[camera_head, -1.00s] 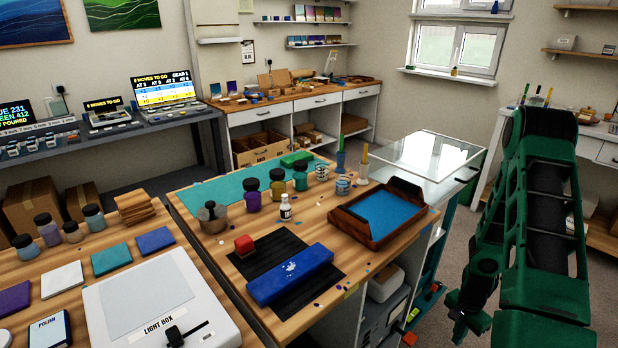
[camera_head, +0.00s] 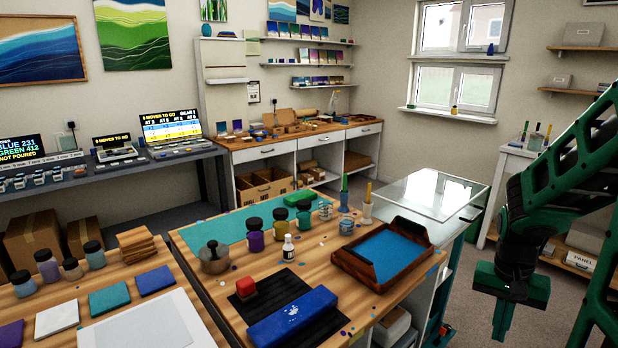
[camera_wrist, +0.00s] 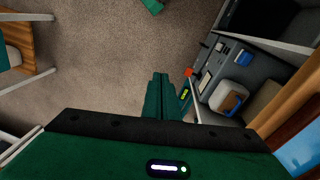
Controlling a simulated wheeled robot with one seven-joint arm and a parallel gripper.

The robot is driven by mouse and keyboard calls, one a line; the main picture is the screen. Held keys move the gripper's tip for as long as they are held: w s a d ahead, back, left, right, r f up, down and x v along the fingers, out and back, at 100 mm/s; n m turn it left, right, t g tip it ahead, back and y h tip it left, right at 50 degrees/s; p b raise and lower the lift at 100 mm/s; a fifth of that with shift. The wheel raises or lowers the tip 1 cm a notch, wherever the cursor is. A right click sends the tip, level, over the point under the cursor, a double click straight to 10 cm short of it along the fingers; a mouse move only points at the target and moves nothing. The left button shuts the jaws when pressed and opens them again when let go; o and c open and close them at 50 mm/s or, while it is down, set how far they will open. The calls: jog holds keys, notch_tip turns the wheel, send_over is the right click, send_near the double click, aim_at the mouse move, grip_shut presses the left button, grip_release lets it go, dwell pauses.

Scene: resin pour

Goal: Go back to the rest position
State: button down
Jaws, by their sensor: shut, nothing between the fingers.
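My gripper (camera_head: 503,315) hangs at the lower right of the head view, at the end of my green arm, over the floor to the right of the workbench. It holds nothing. In the wrist view its fingers (camera_wrist: 162,90) are together in the middle, pointing towards the carpeted floor. No task object touches it.
The workbench (camera_head: 205,290) carries a brown tray with a blue base (camera_head: 388,255), a long blue block (camera_head: 293,318), bottles and cups. A glass-topped stand (camera_head: 432,195) is behind. Carpet (camera_head: 465,300) is clear between bench and arm. Shelves (camera_wrist: 225,80) show at right in the wrist view.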

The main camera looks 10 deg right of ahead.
jog(key=s+a+r+n+y, duration=0.1)
jog(key=s+a+r+n, duration=0.2)
jog(key=s+a+r, duration=0.5)
jog(key=s, duration=0.3)
jog(key=shift+r+t, duration=0.3)
jog(key=shift+r, duration=0.1)
